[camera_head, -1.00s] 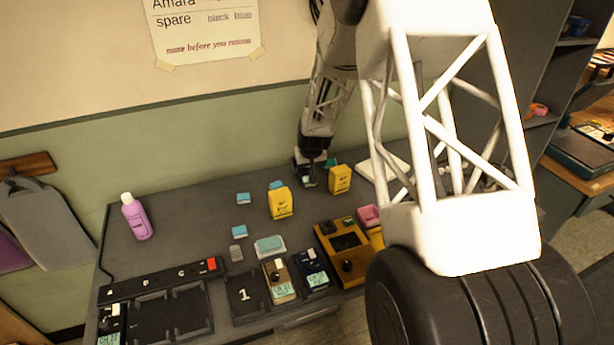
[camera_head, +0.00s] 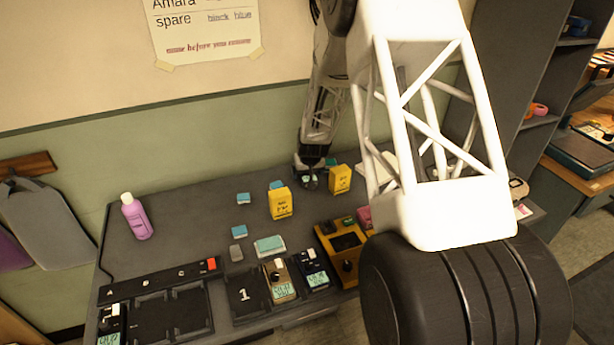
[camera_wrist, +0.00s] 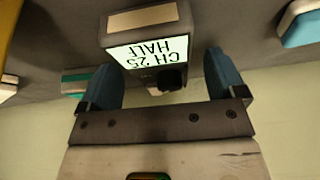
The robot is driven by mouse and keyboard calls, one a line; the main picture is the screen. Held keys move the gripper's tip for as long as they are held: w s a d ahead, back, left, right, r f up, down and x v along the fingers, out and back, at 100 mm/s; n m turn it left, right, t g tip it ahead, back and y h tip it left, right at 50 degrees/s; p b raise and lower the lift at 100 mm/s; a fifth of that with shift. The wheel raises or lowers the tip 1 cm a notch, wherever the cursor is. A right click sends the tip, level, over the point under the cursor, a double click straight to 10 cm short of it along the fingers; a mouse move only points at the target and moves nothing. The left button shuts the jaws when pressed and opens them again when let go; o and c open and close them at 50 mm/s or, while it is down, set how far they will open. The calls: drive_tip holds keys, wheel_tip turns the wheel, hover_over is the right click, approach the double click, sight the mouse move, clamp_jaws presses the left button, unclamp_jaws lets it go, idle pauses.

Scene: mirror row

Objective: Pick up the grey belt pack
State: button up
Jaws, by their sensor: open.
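A grey belt pack with a lit screen reading "CH 25 HALF" upside down (camera_wrist: 150,46) is in the wrist view, with a dark knob at its near end. My gripper (camera_wrist: 160,72) is open, its two blue fingers on either side of the pack's near end. I cannot tell whether either finger touches it. In the head view my gripper (camera_head: 309,180) is at the back of the desk, left of a yellow box. It mostly hides the pack there.
Yellow boxes (camera_head: 281,203) (camera_head: 340,179) stand close to my gripper. Blue-and-white blocks (camera_head: 243,199) lie to the left. A tan pack (camera_head: 280,283) and a dark blue pack (camera_head: 312,269) sit at the desk's front. A purple bottle (camera_head: 136,217) stands at the left.

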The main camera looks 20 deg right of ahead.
sight(308, 174)
drive_tip(key=c, duration=1.1)
drive_tip(key=shift+r, duration=0.15)
drive_tip(key=shift+r, duration=0.85)
drive_tip(key=shift+v, duration=0.85)
drive_tip(key=s+a, duration=0.1)
drive_tip(key=s, duration=0.4)
drive_tip(key=s+a+r, duration=0.1)
drive_tip(key=s, duration=0.9)
drive_tip(key=shift+a+r, duration=0.15)
drive_tip(key=shift+a, duration=0.25)
